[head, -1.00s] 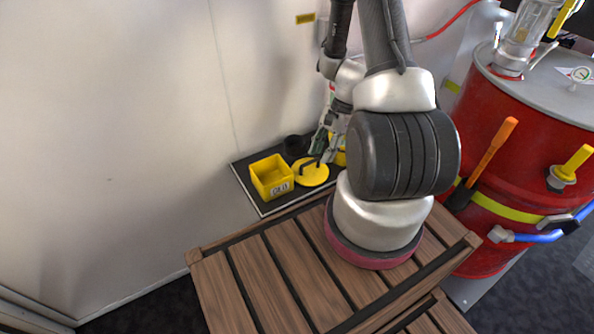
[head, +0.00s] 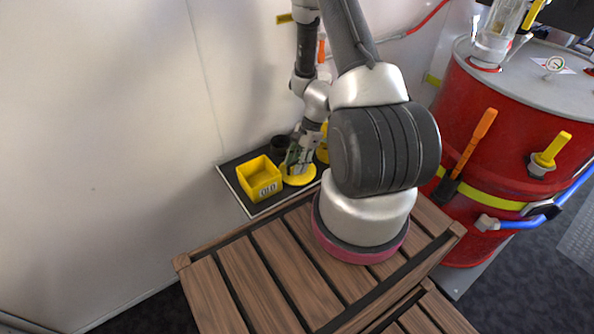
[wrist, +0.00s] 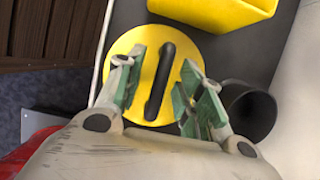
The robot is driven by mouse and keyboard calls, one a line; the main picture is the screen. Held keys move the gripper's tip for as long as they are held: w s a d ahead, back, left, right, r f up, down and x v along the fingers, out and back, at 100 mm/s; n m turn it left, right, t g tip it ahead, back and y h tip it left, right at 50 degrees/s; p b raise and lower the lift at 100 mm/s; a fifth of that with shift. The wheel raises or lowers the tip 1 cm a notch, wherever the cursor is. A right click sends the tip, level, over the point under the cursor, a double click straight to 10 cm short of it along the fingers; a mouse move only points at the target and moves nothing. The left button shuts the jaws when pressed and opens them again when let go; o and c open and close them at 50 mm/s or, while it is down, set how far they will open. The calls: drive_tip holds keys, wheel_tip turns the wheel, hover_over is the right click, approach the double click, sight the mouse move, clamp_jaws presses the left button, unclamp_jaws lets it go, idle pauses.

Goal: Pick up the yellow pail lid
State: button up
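The yellow pail lid (wrist: 143,103) is a flat yellow disc with a raised black bar handle (wrist: 160,82). In the head view the lid (head: 299,180) lies on a dark mat, partly hidden by my gripper. My gripper (wrist: 159,85) is open, with its green-padded fingers on either side of the handle in the wrist view. A gap shows between each finger and the handle. In the head view my gripper (head: 295,169) points down at the lid. I cannot tell whether the fingertips touch the lid.
A yellow bin (head: 259,181) stands left of the lid on the dark mat (head: 229,171). A dark round cup (wrist: 249,109) stands close to my gripper's right finger. A slatted wooden surface (head: 250,262) lies in front, and a red drum (head: 500,115) stands at right.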

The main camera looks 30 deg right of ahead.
clamp_jaws()
